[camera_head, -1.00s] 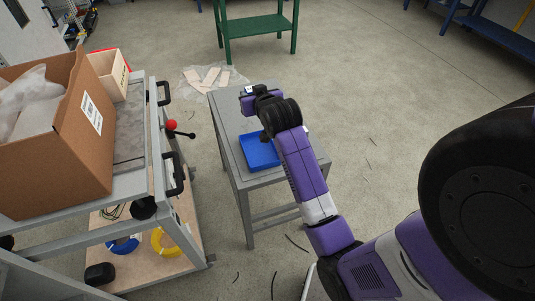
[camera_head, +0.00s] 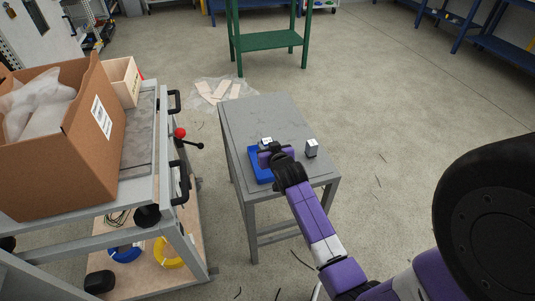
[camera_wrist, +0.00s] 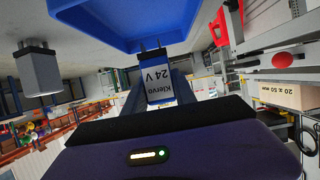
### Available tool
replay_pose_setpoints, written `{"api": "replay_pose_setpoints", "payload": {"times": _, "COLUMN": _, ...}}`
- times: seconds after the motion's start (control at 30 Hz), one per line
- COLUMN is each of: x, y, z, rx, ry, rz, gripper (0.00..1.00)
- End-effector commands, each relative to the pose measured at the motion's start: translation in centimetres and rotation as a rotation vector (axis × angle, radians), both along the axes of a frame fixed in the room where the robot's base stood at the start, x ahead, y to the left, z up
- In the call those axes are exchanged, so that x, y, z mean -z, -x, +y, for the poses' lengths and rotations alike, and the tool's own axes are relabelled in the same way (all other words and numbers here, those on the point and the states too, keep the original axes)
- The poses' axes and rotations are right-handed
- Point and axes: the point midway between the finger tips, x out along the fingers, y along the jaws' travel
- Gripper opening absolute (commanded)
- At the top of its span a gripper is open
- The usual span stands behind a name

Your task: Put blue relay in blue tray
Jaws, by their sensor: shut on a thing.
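The blue tray (camera_head: 257,172) sits on a grey table, partly hidden by my gripper in the head view. My gripper (camera_wrist: 158,90) is shut on a relay (camera_wrist: 159,94) marked "Klervo 24 V", with a pale label face and blue-looking sides. The relay's pins point toward the tray. In the head view, my gripper (camera_head: 268,151) is over the tray's far part. I cannot tell whether the relay touches the tray.
A grey block-like part (camera_head: 311,148) stands on the grey table (camera_head: 262,112), right of the tray; it also shows in the wrist view (camera_wrist: 38,70). At left, a cart holds a cardboard box (camera_head: 65,150) and a red-knobbed lever (camera_head: 181,133). The table's far part is clear.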

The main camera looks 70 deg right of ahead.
Motion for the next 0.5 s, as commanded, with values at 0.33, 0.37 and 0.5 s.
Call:
{"api": "replay_pose_setpoints", "payload": {"times": 0.33, "x": 3.7, "y": 0.0, "z": 0.0, "rx": 0.000, "ry": -0.001, "rz": 0.001, "gripper": 0.00}}
{"api": "replay_pose_setpoints", "payload": {"times": 0.37, "x": 3.8, "y": 0.0, "z": 0.0, "rx": 0.000, "ry": 0.000, "rz": 0.000, "gripper": 0.00}}
{"api": "replay_pose_setpoints", "payload": {"times": 0.5, "x": 3.8, "y": 0.0, "z": 0.0, "rx": 0.000, "ry": 0.002, "rz": -0.001, "gripper": 0.00}}
